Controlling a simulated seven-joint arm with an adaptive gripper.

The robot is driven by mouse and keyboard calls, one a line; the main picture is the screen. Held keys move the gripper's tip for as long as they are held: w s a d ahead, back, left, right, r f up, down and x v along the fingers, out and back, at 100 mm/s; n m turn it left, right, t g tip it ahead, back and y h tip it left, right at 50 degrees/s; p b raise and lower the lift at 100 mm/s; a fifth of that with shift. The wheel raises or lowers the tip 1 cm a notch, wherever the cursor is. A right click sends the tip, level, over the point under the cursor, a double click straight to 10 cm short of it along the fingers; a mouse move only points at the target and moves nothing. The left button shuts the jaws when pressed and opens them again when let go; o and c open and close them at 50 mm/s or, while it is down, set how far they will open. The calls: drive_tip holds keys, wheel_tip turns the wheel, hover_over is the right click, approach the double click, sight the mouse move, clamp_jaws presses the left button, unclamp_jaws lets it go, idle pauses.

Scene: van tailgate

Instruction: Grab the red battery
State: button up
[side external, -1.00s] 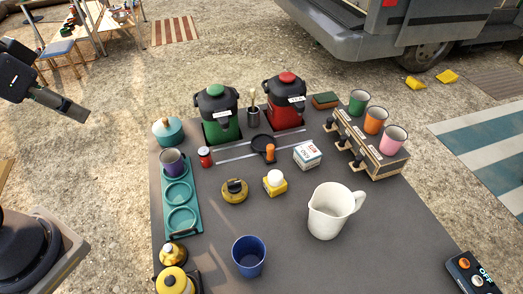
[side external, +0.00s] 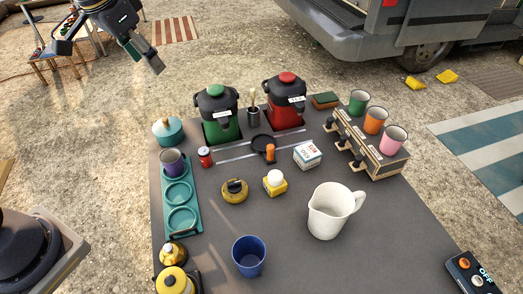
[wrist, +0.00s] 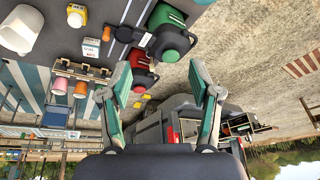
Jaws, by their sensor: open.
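The red battery (side external: 205,157) looks like a small upright red cylinder with a pale band. It stands on the grey tabletop (side external: 225,265) in the side view, right of the purple mug and in front of the green dispenser. I cannot make it out in the wrist view. My gripper (side external: 110,57) is in the air at the upper left of the side view, well apart from the battery. In the wrist view my gripper (wrist: 160,92) has its fingers spread with nothing between them.
A green dispenser (side external: 218,122) and a red dispenser (side external: 287,100) stand behind the battery. A purple mug (side external: 173,164) and teal pot (side external: 168,130) are to its left. A black pan (side external: 263,143) is to its right. Bare tabletop lies in front.

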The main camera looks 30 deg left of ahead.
sight(203, 151)
drive_tip(key=w+d+f+m+g, duration=0.1)
drive_tip(key=w+f, duration=0.2)
drive_tip(key=f, duration=0.3)
drive_tip(key=w+d+f+g, duration=0.2)
drive_tip(key=w+f, duration=0.2)
drive_tip(key=f, duration=0.1)
drive_tip(key=shift+g, duration=0.5)
drive_tip(key=f, duration=1)
drive_tip(key=s+f, duration=0.1)
drive_tip(key=f, duration=0.4)
drive_tip(key=shift+d+f, duration=0.25)
drive_tip(key=shift+f, duration=0.1)
drive_tip(key=shift+s+d+f, duration=0.15)
drive_tip(key=shift+f, duration=1.45)
drive_tip(key=shift+s+d+f, duration=0.1)
drive_tip(key=shift+d+f, duration=0.05)
drive_tip(key=shift+f, duration=1.4)
drive_tip(key=shift+c, duration=0.2)
clamp_jaws()
